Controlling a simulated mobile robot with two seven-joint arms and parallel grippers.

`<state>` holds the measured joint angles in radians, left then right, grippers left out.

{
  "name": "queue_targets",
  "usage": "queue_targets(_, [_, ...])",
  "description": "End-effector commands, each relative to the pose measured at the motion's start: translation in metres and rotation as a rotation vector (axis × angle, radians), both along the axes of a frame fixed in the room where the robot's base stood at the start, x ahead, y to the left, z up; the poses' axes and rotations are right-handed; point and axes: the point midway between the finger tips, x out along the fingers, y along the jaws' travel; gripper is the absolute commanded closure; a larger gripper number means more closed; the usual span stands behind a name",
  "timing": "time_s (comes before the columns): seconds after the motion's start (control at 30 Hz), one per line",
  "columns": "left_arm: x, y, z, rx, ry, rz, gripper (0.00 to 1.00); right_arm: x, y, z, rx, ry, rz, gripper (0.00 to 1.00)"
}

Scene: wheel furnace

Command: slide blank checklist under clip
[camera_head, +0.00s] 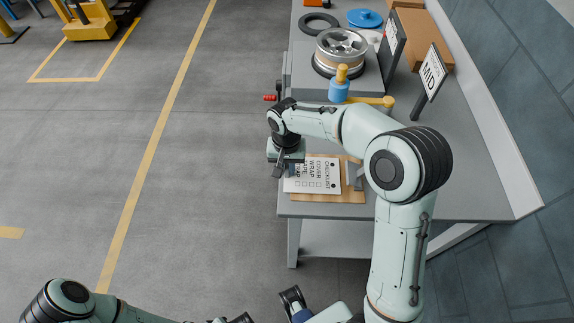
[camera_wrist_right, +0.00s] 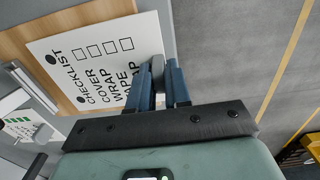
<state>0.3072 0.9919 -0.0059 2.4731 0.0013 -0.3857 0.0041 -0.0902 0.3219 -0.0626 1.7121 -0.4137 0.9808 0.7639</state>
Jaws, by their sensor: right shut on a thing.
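The white checklist sheet (camera_head: 318,177), with printed words and empty boxes, lies over the brown clipboard (camera_head: 345,198) near the bench's front corner. The sheet (camera_wrist_right: 95,60) and bare wood of the board (camera_wrist_right: 65,22) also show in the right wrist view. The grey clip (camera_head: 354,174) is at the board's right side, beside the sheet's heading end; I cannot tell whether they touch. My right gripper (camera_wrist_right: 158,82) is shut on the sheet's edge opposite the heading. In the head view my left gripper (camera_head: 294,304) is partly cut off at the bottom, away from the bench; its opening is unclear.
Open floor lies left of the bench.

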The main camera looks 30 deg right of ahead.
Motion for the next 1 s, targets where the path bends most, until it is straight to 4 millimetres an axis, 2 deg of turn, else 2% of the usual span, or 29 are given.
queue_targets(0.53, [0.0,0.0,-0.001,0.0,0.0,0.0,0.57,-0.001,-0.001,-0.003,0.0,0.0,0.0,1.0])
queue_targets(1.0, [-0.001,0.0,-0.004,0.0,0.001,0.0,0.57,-0.01,-0.016,-0.003,0.0,0.0,-0.002,1.0])
